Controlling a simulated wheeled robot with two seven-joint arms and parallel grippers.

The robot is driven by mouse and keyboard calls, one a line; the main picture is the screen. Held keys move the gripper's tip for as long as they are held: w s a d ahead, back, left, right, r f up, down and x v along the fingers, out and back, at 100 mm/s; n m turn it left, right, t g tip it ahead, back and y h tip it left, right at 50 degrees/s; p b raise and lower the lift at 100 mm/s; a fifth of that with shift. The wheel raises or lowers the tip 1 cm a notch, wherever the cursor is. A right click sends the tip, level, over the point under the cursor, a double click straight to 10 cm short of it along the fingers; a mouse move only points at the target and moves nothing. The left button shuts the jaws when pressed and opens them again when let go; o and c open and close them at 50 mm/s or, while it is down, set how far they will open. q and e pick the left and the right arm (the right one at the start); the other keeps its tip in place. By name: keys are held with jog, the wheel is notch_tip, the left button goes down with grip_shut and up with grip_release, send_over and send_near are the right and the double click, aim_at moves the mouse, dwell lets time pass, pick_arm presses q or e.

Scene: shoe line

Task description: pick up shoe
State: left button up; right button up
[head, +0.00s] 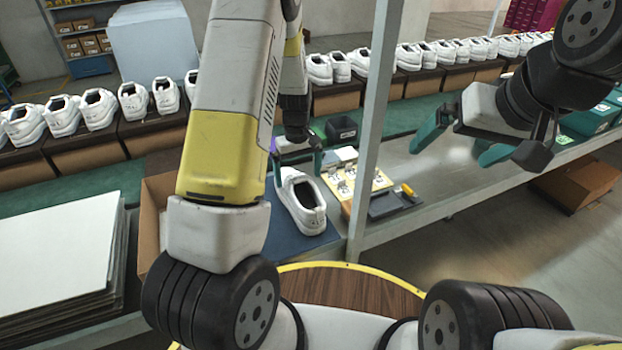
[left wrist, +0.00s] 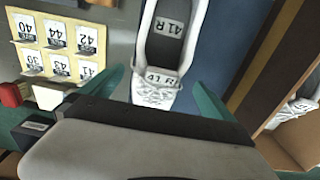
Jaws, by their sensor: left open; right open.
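A white shoe (head: 300,201) lies on a blue mat (head: 282,236) on the bench in the head view. In the left wrist view the shoe (left wrist: 163,72) shows the marking 41 R on its insole and tongue. My left gripper (head: 296,160) is open at the shoe's far, laced end. In the left wrist view its green fingers (left wrist: 160,92) stand on either side of the shoe's front, apart from it as far as I can see. My right gripper (head: 462,150) is open and empty above the bench at the right, far from the shoe.
A yellow board of number cards (head: 352,181) and a dark tray (head: 390,202) lie right of the shoe. A grey post (head: 370,130) rises beside them. A cardboard box (head: 150,225) stands left. Rows of white shoes (head: 98,108) line the back.

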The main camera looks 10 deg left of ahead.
aim_at(300, 199)
pick_arm(q)
jog(key=f, duration=0.5)
jog(key=shift+s+d+f, duration=0.15)
jog(key=shift+s+f, duration=0.05)
jog(key=shift+f, duration=0.1)
jog(key=c, duration=1.6)
jog(key=shift+r, duration=0.1)
